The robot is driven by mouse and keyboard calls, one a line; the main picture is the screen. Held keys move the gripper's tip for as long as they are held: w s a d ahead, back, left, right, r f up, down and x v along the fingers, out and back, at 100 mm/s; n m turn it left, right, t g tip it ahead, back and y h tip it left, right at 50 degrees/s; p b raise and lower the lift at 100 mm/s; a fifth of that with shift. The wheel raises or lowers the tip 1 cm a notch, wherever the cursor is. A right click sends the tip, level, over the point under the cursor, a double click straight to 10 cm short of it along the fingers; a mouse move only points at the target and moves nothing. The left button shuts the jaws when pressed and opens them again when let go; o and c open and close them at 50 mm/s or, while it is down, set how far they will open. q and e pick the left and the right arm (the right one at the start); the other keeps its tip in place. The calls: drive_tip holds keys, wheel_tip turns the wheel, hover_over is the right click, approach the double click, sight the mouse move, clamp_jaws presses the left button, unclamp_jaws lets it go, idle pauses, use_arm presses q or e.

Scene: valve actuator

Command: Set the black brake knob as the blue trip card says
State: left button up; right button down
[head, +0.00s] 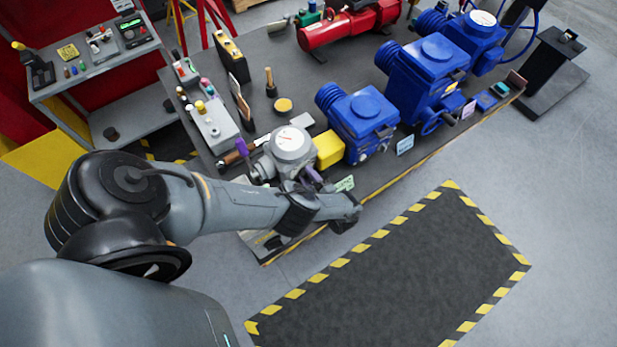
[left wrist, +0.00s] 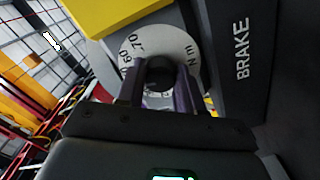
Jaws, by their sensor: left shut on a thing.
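My left gripper (head: 312,176) is at the front of the grey actuator with the round white gauge (head: 289,143). In the left wrist view its purple fingers (left wrist: 159,84) stand on both sides of the black brake knob (left wrist: 160,70) and are shut on it. A pale dial plate (left wrist: 190,47) lies around the knob. It carries "60", "70" and "N m"; other marks and any pointer are hidden or unclear. White "BRAKE" lettering (left wrist: 242,50) is beside the dial. A light blue card (head: 405,145) stands before a blue actuator; its text is too small to read. My right gripper is not in view.
A yellow block (head: 328,149) stands next to the grey actuator. Blue actuators (head: 358,122) line the bench to the right. A green card (head: 345,184) is close by my gripper. The striped floor mat (head: 400,270) in front is clear.

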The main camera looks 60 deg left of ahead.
use_arm(q)
drive_tip(key=shift+m, duration=0.4)
drive_tip(key=o, duration=1)
drive_tip(key=shift+o, duration=0.2)
drive_tip(key=shift+d, duration=0.15)
drive_tip(key=w+d+b, duration=0.1)
drive_tip(key=d+b, duration=0.1)
drive_tip(key=d, duration=0.8)
drive_tip(key=shift+d, duration=0.3)
